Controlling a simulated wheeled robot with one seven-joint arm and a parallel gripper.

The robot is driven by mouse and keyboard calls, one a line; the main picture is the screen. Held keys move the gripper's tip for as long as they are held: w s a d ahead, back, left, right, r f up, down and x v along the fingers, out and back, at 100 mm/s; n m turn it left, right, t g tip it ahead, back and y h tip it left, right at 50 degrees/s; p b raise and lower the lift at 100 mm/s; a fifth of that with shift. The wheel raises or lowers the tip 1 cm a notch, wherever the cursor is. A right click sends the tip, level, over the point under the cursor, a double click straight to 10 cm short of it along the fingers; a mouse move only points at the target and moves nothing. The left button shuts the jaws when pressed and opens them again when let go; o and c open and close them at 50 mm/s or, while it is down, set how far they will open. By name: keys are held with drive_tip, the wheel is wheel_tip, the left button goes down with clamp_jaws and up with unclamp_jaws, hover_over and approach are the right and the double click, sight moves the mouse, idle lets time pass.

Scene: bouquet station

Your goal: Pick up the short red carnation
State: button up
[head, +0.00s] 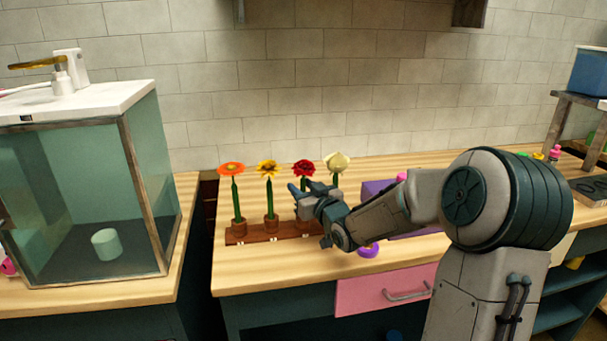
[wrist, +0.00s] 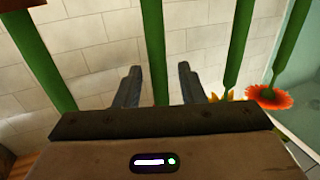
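The red carnation (head: 304,168) stands upright third from the left in the row of flowers, its lower stem hidden by my gripper in the head view. My gripper (head: 299,191) is at its stem. In the wrist view my gripper (wrist: 159,88) is open, with a green stem (wrist: 154,45) between its two fingers and gaps on both sides. By its place in the row this looks like the red carnation's stem; its bloom is out of that view.
A purple box (head: 375,188) is to the right. A glass tank (head: 75,200) stands far left.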

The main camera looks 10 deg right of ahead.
clamp_jaws()
drive_tip(key=shift+r, duration=0.15)
wheel_tip(320, 180, up, 18)
drive_tip(key=p, duration=0.4)
wheel_tip(320, 180, up, 7)
drive_tip(key=p, duration=0.7)
drive_tip(key=shift+d+f, duration=0.1)
drive_tip(key=shift+f, duration=0.1)
